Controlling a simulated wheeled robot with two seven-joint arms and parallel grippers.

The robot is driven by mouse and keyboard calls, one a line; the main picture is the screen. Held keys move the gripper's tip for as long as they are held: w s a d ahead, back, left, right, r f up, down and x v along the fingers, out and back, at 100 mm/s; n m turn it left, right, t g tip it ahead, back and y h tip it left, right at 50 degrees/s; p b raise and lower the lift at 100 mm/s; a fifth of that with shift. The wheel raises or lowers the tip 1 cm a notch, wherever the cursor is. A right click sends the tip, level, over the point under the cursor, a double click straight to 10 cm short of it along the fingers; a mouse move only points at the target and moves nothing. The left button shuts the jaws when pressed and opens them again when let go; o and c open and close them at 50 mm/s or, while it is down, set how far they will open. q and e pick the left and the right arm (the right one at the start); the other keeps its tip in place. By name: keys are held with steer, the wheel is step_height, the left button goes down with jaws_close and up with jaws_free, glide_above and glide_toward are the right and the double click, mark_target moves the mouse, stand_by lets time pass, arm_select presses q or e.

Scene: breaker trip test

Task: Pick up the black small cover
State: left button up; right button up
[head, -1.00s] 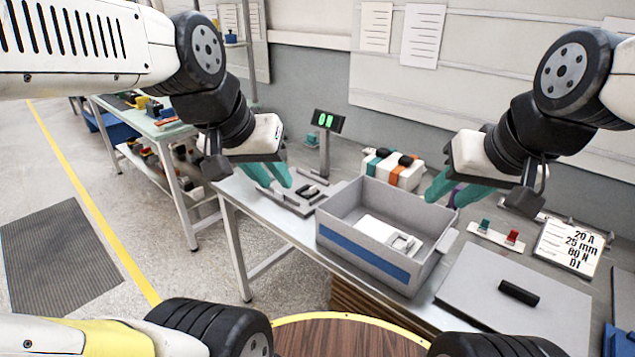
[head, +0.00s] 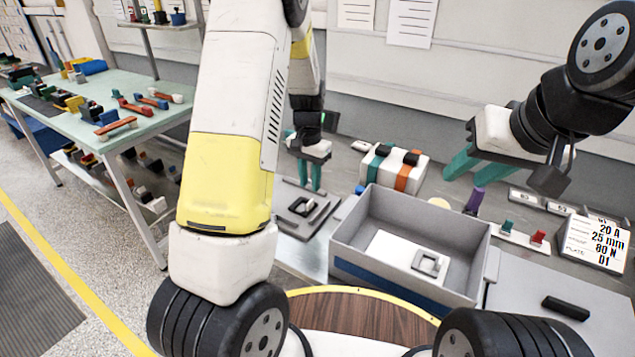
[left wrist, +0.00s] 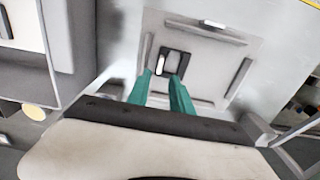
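A small black block (head: 566,307) lies on the grey plate at the right front. Another small black piece (head: 302,207) sits in the flat grey fixture (head: 287,222) left of the bin; I cannot tell for sure which is the cover. In the left wrist view the fixture (left wrist: 205,30) holds a dark piece with a pale bar (left wrist: 172,63). My left gripper (head: 309,186) is above this fixture, teal fingers pointing down, apart and empty; in the wrist view its fingertips (left wrist: 162,76) appear just short of the dark piece. My right gripper (head: 455,172) is open and empty beyond the bin.
A grey bin (head: 350,262) with a white part inside stands mid-bench. Behind it is a white box with teal and orange bands (head: 393,170). A purple post (head: 474,201), green and red switches (head: 538,237) and a sign (head: 595,243) are at the right. A side table (head: 110,110) stands left.

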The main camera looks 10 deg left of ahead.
mark_target(310, 201)
arm_select(q)
steer(key=shift+w+f, duration=0.2)
steer(key=shift+f, duration=0.3)
steer(key=f, duration=0.7)
steer(key=shift+s+a+f, duration=0.1)
steer(key=shift+s+f, duration=0.1)
steer(key=shift+f, duration=0.05)
jaws_close()
